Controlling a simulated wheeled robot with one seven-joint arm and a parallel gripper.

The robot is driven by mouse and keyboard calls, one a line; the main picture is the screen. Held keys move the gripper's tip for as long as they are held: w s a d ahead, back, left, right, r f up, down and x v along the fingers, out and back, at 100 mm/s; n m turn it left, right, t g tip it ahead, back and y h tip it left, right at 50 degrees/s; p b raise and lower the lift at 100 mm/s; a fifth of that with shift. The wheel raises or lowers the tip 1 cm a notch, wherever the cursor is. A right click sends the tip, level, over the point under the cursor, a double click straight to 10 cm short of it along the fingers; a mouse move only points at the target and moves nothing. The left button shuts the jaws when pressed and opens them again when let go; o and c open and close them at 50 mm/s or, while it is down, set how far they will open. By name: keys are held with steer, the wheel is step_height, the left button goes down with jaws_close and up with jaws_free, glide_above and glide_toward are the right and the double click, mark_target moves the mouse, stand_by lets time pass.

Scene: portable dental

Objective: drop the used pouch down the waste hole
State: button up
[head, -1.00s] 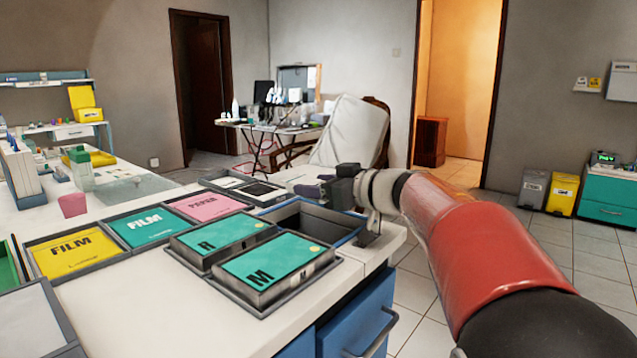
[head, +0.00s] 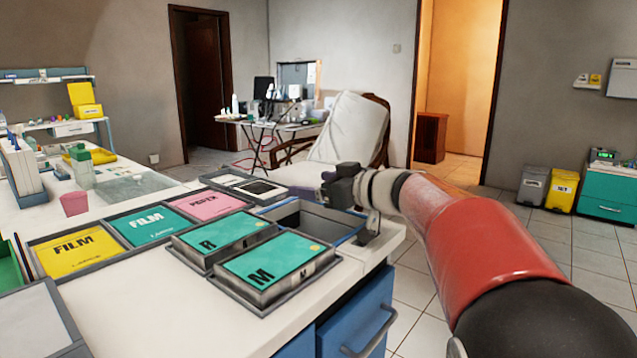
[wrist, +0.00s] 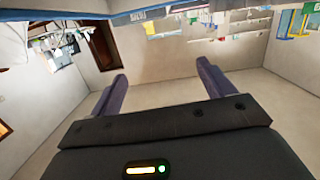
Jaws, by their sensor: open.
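My gripper (head: 342,188) is raised above the right end of the white counter, over or near a dark opening with a grey and blue rim (head: 354,236), which may be the waste hole. In the wrist view my gripper (wrist: 158,80) has its two dark fingers wide apart, with nothing between them. I cannot make out the used pouch in either view. The inside of the opening is dark, and my wrist hides part of its right side.
Teal boxes marked R (head: 222,232) and M (head: 270,262) stand close in front of the opening. Yellow (head: 72,254), teal (head: 148,226) and pink (head: 205,204) labelled trays lie to the left. A covered chair (head: 350,130) stands behind the counter.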

steer(key=v, duration=0.8)
steer(key=shift+f+p, duration=0.15)
steer(key=shift+p, duration=0.15)
steer(key=shift+a, duration=0.15)
